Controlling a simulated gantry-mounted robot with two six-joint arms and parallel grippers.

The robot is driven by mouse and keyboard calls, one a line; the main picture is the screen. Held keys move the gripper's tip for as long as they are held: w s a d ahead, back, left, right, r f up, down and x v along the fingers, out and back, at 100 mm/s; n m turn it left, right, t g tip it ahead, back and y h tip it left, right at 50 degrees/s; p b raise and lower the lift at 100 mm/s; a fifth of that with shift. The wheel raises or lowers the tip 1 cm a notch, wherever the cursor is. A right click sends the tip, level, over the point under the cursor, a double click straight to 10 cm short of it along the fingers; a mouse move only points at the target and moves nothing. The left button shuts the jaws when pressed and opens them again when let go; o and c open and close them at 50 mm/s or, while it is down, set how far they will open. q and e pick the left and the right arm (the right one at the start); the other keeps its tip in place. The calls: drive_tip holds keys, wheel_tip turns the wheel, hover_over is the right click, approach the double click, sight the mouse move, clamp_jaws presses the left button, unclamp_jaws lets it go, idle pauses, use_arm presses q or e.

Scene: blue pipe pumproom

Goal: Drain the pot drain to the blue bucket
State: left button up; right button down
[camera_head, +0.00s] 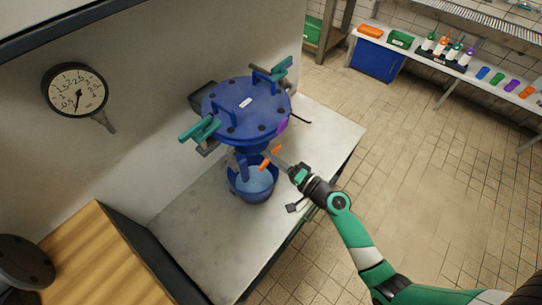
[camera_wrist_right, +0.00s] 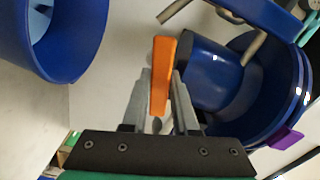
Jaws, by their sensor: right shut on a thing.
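The blue pot (camera_head: 247,108), with a bolted lid, sits above the metal table; its underside shows in the right wrist view (camera_wrist_right: 268,98). A blue drain pipe hangs below it over the blue bucket (camera_head: 254,192). A lighter blue surface shows inside the bucket; I cannot tell whether it is liquid. The bucket also stands at the upper left of the right wrist view (camera_wrist_right: 82,50). The orange drain handle (camera_wrist_right: 161,75) lies between my right gripper's fingers, which are shut on it. My right gripper (camera_head: 275,160) is just right of the drain pipe, above the bucket rim. My left gripper is out of view.
The metal table (camera_head: 190,235) is clear left of and in front of the bucket. A pressure gauge (camera_head: 76,90) hangs on the wall at left. A wooden block (camera_head: 95,260) stands at lower left. A bench (camera_head: 450,65) with bottles stands far back right.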

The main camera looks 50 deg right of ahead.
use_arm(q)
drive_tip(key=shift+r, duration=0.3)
use_arm(e)
drive_tip(key=shift+m, duration=1.6)
drive_tip(key=c, duration=0.7)
unclamp_jaws()
drive_tip(key=shift+r, duration=0.1)
